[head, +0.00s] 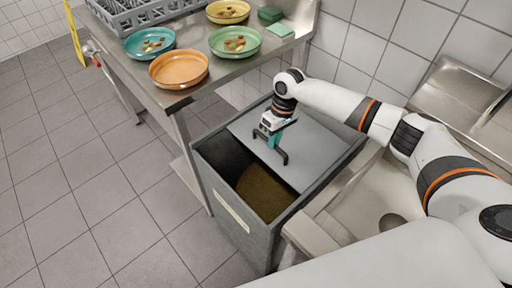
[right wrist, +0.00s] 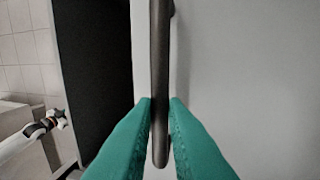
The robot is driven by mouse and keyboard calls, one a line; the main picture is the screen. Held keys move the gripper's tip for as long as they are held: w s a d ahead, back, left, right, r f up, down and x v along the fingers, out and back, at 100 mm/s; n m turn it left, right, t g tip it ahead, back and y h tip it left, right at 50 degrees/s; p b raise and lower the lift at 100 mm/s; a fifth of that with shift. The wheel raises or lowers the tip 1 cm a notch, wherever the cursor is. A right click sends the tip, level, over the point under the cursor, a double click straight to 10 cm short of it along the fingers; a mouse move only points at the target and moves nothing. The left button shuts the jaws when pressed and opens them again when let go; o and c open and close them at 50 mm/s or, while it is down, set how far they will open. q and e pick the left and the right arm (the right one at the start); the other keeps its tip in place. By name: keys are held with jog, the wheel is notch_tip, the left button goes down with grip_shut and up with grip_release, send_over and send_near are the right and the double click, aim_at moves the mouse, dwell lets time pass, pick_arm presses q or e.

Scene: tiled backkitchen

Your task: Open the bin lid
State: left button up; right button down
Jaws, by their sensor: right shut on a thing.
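The grey bin (head: 240,220) stands on the floor beside the steel table. Its flat light-grey lid (head: 302,165) covers the back right part of the top; the front left part is uncovered and shows brown contents (head: 262,193). A dark bar handle (head: 284,156) sits on the lid near its edge. My right gripper (head: 274,141) is over the lid, shut on the handle. In the right wrist view the teal fingers (right wrist: 160,125) lie on both sides of the handle (right wrist: 160,70), with the lid (right wrist: 245,70) behind. My left gripper is not in view.
A sink (head: 375,205) is close on the right. The left floor is clear.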

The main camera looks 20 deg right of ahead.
aim_at(286, 142)
jog(key=d, duration=0.1)
jog(key=w+d, duration=0.1)
jog(key=d, duration=0.1)
jog(key=w+d, duration=0.1)
jog(key=d, duration=0.1)
jog(key=shift+w+d, duration=0.15)
jog(key=c, duration=1.5)
grip_release()
jog(key=shift+o, duration=0.2)
notch_tip(286, 142, up, 12)
jog(key=d+b, duration=0.1)
jog(key=d, duration=0.1)
jog(key=shift+w, duration=0.4)
jog(key=shift+d, duration=0.1)
